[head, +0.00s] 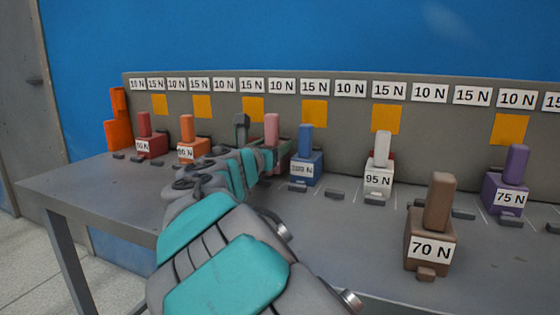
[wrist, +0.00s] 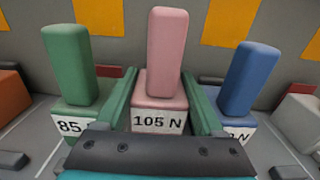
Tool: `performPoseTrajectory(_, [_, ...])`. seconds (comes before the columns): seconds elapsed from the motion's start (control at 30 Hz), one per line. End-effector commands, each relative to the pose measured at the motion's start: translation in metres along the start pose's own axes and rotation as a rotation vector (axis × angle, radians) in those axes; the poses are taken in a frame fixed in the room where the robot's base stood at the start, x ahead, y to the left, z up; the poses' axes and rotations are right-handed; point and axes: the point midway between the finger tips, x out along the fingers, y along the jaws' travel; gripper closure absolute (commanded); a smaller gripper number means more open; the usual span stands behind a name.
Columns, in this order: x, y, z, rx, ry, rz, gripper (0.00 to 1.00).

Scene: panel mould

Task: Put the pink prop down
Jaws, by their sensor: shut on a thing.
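The pink prop (wrist: 166,55) is a block with a tall upright post and a white 105 N label. It stands upright between the two green fingers of my gripper (wrist: 160,85), which is shut on its base. In the head view, the post of the pink prop (head: 272,128) rises beyond my arm, and my arm hides most of its base. The underside of the prop is hidden, so I cannot tell whether it touches the table.
A green prop (wrist: 70,62) labelled 85 is close on the left, a blue prop (wrist: 248,78) close on the right. The grey table (head: 330,235) also bears white (head: 379,180), purple (head: 505,190), brown (head: 430,240), orange (head: 187,150) and red (head: 150,145) props. A labelled back panel (head: 350,115) stands behind.

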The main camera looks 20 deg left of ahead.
Motion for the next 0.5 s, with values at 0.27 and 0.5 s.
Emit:
performPoseTrajectory(0.27, [0.0027,0.0079,-0.0135,0.001,0.0,0.002,1.0])
performPoseTrajectory(0.5, [0.0024,0.0077,-0.0157,-0.001,-0.001,0.001,1.0])
